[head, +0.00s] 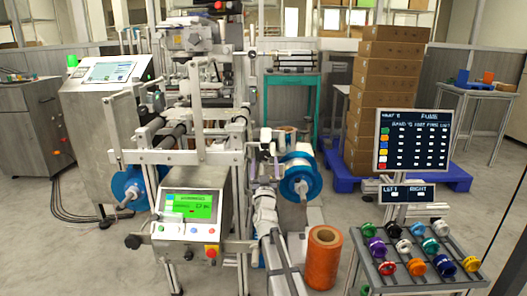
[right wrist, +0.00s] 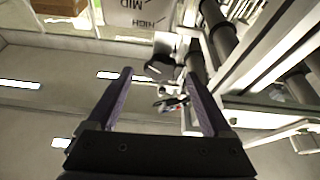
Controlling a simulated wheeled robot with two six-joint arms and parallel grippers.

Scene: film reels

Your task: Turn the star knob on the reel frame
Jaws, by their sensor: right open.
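The reel frame (head: 180,157) is a white metal stand with dark rollers and blue-flanged reels at its left (head: 128,186) and right (head: 299,178). A black knob (head: 133,241) sits left of the control panel. My left gripper is not visible.
A control panel with a green screen (head: 187,206) is on the frame's front. An orange roll (head: 323,256) stands on the floor beside my right arm. A rack of coloured rings (head: 420,258) and a dark sign (head: 412,140) are at right. Stacked boxes (head: 383,100) stand behind.

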